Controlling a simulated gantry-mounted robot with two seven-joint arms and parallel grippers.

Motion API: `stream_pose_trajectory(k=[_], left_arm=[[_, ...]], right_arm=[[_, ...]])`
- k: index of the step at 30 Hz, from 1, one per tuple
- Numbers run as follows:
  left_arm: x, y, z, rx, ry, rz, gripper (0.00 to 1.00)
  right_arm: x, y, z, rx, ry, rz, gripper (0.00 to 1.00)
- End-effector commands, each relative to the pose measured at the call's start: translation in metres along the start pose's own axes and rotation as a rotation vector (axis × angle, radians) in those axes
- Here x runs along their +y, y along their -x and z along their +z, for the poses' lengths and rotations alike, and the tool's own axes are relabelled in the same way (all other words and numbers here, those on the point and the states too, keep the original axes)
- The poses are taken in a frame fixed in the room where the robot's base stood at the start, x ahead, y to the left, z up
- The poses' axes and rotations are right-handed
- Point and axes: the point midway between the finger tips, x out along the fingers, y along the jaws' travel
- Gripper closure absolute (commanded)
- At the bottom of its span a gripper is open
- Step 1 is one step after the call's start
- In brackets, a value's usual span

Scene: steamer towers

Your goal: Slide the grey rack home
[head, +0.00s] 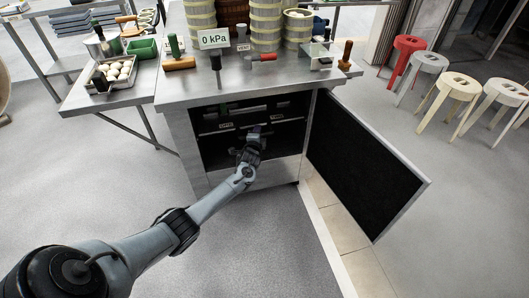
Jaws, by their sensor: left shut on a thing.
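A steel cabinet (178,128) stands open under the counter, with its dark interior facing me. Inside it the grey rack (284,121) shows as a thin pale front bar with small labels, across the middle of the opening. My left gripper (256,131) reaches into the opening and is shut on the front of the rack. The gripper and wrist cover part of the bar. How deep the rack sits is hard to tell in the shadow. My right gripper is not in view.
The cabinet door (365,165) is swung wide open to the right. The counter (180,92) above holds steamer towers (265,22), a "0 kPa" sign (214,39) and several tools. A side table with buns (112,72) stands left. Stools (452,92) stand at far right.

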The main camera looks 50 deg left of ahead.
Motion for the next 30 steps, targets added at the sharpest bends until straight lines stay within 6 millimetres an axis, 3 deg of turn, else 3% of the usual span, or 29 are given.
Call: stream_pose_trajectory(k=[1, 9, 26, 27, 30], left_arm=[[0.004, -0.013, 0.006, -0.004, 0.000, -0.003, 1.00], [-0.006, -0.047, 0.020, -0.002, 0.001, -0.001, 1.00], [-0.009, -0.058, 0.025, -0.002, -0.002, 0.005, 1.00], [-0.009, -0.058, 0.025, -0.002, -0.002, 0.006, 0.73], [-0.009, -0.058, 0.025, -0.002, -0.002, 0.005, 0.57]], right_arm=[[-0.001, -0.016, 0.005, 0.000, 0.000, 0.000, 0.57], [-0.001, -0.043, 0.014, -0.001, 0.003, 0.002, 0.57], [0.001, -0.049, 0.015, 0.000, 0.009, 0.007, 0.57], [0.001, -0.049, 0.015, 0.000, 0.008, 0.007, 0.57], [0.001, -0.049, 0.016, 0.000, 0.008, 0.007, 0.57]])
